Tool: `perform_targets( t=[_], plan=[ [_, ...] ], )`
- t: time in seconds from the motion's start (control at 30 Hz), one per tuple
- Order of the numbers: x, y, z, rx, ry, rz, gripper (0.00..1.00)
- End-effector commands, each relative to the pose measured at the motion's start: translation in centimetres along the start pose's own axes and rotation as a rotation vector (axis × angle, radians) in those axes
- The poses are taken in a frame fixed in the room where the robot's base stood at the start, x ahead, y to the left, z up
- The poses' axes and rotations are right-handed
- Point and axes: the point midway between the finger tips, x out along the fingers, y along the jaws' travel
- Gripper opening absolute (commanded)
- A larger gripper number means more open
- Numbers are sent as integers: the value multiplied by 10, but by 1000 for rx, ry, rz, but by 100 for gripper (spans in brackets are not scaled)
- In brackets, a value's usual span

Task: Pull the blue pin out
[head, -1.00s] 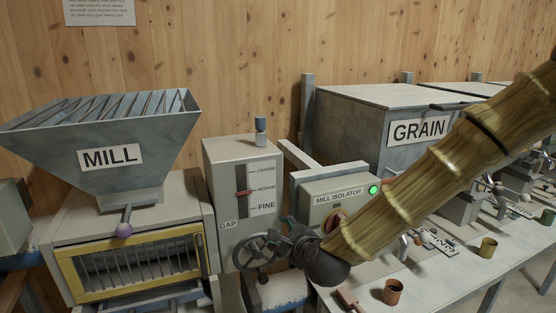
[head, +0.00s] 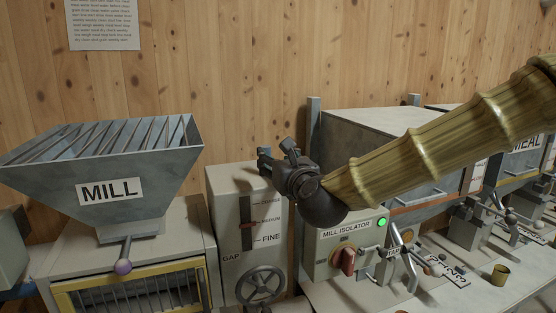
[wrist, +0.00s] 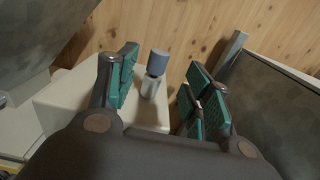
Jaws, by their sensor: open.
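The blue pin (wrist: 158,63) shows in the wrist view as a blue cap on a pale metal collar, upright on top of the grey gap box (head: 225,218). My gripper (wrist: 164,76) is open, with teal pads on both sides of the pin in that view. The pin appears a little beyond the fingers, nearer the left one, and nothing is gripped. In the head view my gripper (head: 277,153) is at the top of the gap box, and I cannot tell the pin apart from the fingers there.
The mill hopper (head: 108,165) stands left of the gap box. The handwheel (head: 261,286) is on its lower front. The mill isolator box (head: 324,257), with a red knob and lit green lamp, is to the right. The plank wall (head: 230,70) is behind.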

Motion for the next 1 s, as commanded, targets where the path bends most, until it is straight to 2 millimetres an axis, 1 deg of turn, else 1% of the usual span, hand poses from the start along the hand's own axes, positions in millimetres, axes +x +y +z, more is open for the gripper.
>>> perform_targets(
  t=[0.03,0.3,0.5,0.7,0.97,1.0],
  plan=[
    [8,0,2,-3,2,0,51],
    [49,2,1,-3,2,1,51],
    [71,4,0,-4,2,4,51],
    [80,3,0,-2,1,4,51],
    [81,3,-1,-2,1,4,51],
    [81,3,-1,-2,1,4,49]
  ],
)
